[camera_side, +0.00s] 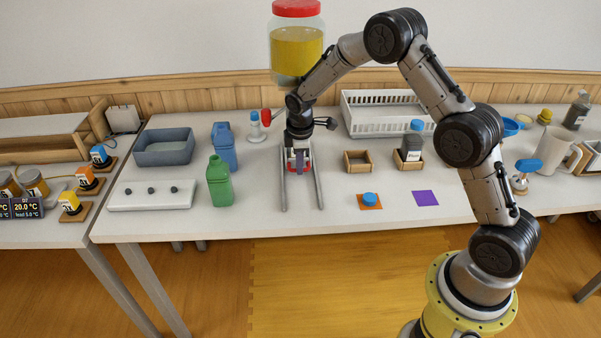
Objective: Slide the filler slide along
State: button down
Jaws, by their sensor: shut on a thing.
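The filler slide (319,187) has two grey rails that run toward the table's front edge, with a small red and purple part between them at the back. My gripper (299,160) points down between the rails and is shut on that part of the slide. The gripper and wrist hide most of what it holds, so its exact shape cannot be told. A large clear jar (297,52) with a red lid and yellow contents stands above and behind my wrist. The front stretch between the rails is empty.
A green bottle (219,182) and a blue bottle (224,148) stand left of the rails. To the right are a small wooden frame (346,167), a blue lid on an orange square (370,199) and a purple square (425,198). A white basket (367,127) is behind.

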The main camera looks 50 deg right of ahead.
jog(key=shift+w+d+r, duration=0.1)
jog(key=shift+w+d, duration=0.5)
jog(key=shift+w, duration=0.05)
jog(key=shift+w+d, duration=0.1)
jog(key=c, duration=0.9)
grip_release()
jog(key=r, duration=0.4)
jog(key=s+a+r, duration=0.1)
jog(key=r, duration=0.1)
jog(key=shift+r, duration=0.4)
jog(key=shift+s+r, duration=0.1)
jog(key=shift+r, duration=0.15)
